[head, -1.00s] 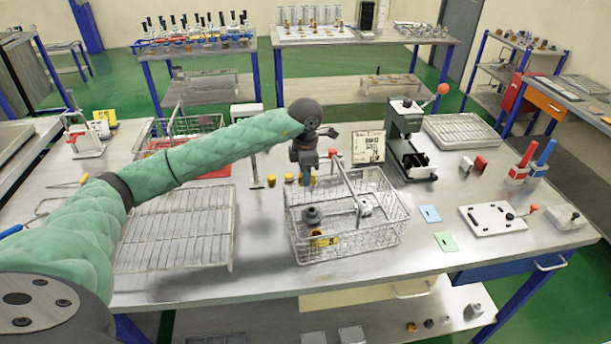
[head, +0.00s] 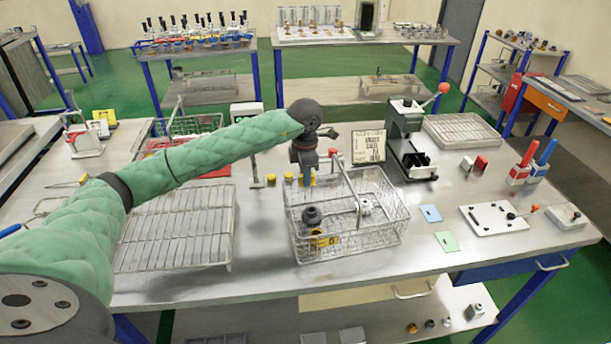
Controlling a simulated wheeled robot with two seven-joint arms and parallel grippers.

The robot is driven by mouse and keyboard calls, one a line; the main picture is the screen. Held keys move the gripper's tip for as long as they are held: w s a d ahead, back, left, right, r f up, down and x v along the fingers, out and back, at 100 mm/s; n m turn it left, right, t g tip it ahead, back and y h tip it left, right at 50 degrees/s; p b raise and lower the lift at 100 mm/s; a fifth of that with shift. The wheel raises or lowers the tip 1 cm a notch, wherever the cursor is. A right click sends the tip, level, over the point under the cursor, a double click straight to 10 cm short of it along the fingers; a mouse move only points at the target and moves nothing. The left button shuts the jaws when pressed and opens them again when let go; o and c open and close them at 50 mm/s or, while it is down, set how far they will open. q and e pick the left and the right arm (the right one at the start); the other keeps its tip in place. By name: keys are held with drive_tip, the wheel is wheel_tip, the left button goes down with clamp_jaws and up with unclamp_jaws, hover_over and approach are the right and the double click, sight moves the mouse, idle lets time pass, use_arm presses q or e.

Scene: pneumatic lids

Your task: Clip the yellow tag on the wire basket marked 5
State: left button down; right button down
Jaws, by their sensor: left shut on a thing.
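The wire basket (head: 375,235) stands on the near bench, with its handle raised and a red grip on it. Dark and pale metal fittings (head: 312,215) lie inside. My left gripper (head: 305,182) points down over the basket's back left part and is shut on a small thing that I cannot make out. Small yellow pieces (head: 271,180) show beside and behind the gripper; I cannot tell whether one of them is the tag. My right gripper is not in view.
A wire rack (head: 180,230) lies left of the basket, under my arm. A second basket (head: 195,124) stands behind the arm. A lever press (head: 410,140) and a sign (head: 369,146) stand behind the basket. Blue and green cards (head: 445,242) lie to its right.

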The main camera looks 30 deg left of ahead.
use_arm(q)
drive_tip(key=shift+f, duration=0.1)
drive_tip(key=c, duration=0.9)
unclamp_jaws()
drive_tip(key=shift+r, duration=0.2)
drive_tip(key=shift+r+p, duration=0.6)
drive_tip(key=shift+r, duration=2.75)
